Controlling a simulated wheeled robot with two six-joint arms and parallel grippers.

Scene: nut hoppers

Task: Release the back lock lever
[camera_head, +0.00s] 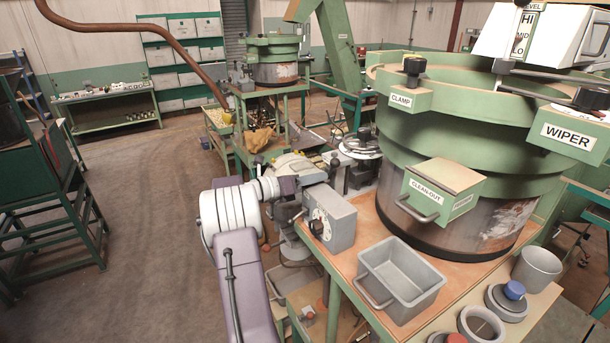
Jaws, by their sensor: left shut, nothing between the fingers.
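My left arm comes in at the lower left, and its gripper (318,176) is beside the bench, behind a grey control box (329,220). The gripper is small in the view and partly merges with grey machine parts around it; its fingers look shut with nothing held. I cannot pick out a lever marked as the back lock lever. A large green bowl hopper (450,138) stands at the right, with a black knob (414,66) above its CLAMP label. My right gripper is out of view.
A grey bin (402,276) and a grey cup (537,267) stand on the front bench. A CLEAN-OUT box (441,190) with a handle juts from the hopper. A second hopper (273,62) stands farther back. The floor (150,220) at left is clear.

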